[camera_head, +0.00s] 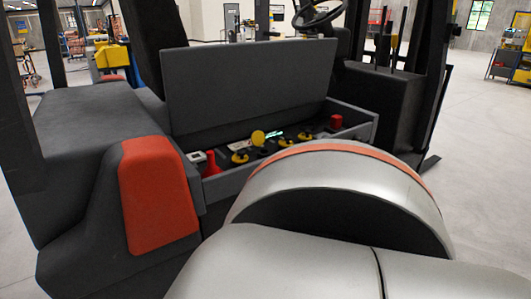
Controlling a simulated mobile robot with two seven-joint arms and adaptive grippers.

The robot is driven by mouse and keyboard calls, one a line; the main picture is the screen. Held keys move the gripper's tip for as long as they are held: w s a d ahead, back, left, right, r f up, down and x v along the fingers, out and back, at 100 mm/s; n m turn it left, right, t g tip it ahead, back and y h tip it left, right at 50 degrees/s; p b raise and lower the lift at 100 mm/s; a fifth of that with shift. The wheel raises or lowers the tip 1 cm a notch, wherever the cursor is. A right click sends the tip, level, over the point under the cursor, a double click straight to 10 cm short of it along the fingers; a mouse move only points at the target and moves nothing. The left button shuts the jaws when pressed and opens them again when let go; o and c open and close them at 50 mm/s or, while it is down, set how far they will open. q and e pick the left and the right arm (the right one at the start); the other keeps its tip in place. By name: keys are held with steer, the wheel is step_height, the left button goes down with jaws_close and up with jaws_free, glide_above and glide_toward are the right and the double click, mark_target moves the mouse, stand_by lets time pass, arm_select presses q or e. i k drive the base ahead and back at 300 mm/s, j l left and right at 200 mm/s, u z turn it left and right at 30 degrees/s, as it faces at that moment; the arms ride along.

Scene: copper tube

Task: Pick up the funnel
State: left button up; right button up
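A small red object that looks like the funnel (211,166) stands at the left end of an open grey compartment (232,184) in a forklift-like vehicle. Its narrow end points up and its lower part is wider. A compartment wall stands close by it. Neither of my grippers shows in the head view. Large silver rounded parts, which look like my own arm, fill the lower middle and right and hide part of the compartment's front.
Several yellow caps (240,156) line the compartment, one of them raised. A red cap-like piece (336,122) is at its right end. A dark raised lid (250,90) stands behind. A grey and red vehicle body (155,195) bounds the left. Open floor (478,170) lies right.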

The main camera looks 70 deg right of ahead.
mark_target(211, 169)
steer(key=z, duration=1.65)
